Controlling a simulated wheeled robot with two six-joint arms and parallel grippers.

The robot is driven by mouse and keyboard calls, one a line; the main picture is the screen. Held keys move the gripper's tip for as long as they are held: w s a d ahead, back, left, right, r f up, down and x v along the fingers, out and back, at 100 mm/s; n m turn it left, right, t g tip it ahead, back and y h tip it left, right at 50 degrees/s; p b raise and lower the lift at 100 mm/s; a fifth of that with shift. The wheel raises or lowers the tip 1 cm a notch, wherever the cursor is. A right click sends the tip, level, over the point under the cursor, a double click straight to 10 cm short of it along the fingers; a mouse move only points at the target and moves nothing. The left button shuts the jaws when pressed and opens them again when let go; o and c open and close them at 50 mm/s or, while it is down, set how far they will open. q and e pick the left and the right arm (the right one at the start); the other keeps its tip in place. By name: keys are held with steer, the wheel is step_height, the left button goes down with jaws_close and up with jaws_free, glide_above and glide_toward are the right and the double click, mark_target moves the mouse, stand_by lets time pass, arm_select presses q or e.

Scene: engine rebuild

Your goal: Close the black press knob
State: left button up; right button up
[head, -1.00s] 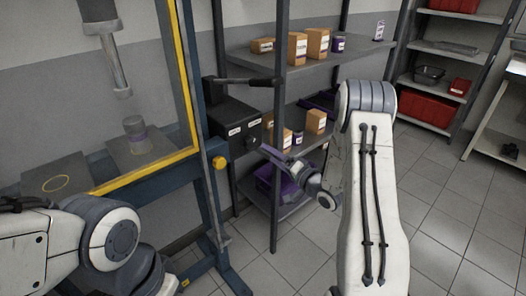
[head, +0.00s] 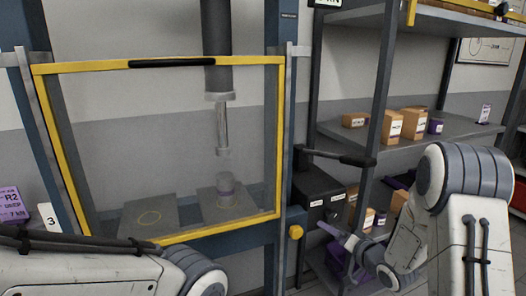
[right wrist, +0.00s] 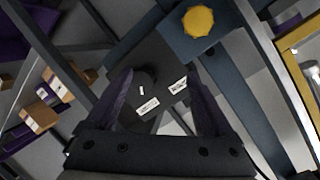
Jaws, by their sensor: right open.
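The black control box (head: 317,187) is mounted on the right side of the press frame and has two white labels on its front. In the right wrist view a dark round knob (right wrist: 146,76) with a small white mark shows on the box face (right wrist: 165,72). In the head view I cannot make the knob out clearly. My right gripper (head: 328,229) is just in front of and below the box. In the right wrist view its purple fingers (right wrist: 163,100) are apart with nothing between them, and the box face lies ahead. My left gripper is out of view.
A black lever arm (head: 335,155) extends above the box. The press has a yellow-framed clear guard (head: 160,65) and a yellow button (head: 296,232). A grey shelf (head: 460,135) with small cartons stands close on the right.

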steer(key=s+a+r+n+g+h+p, duration=0.2)
steer(key=s+a+r+n+g, duration=0.1)
steer(key=s+a, duration=0.4)
steer(key=s+a+r+n+g+h+p, duration=0.1)
steer(key=s+a+r+n+g, duration=0.3)
steer(key=s+a, duration=0.35)
steer(key=s+a+r+n+g+p, duration=0.1)
steer(key=s+n+g, duration=0.2)
steer(key=s, duration=0.8)
steer(key=s+a+r+n+g+p, duration=0.1)
steer(key=s+a+r+n+g, duration=0.1)
steer(key=s, duration=1)
steer(key=shift+s+a+r+n+g+h, duration=0.2)
steer(key=shift+r+n+g+h, duration=0.15)
steer(key=shift+g, duration=0.55)
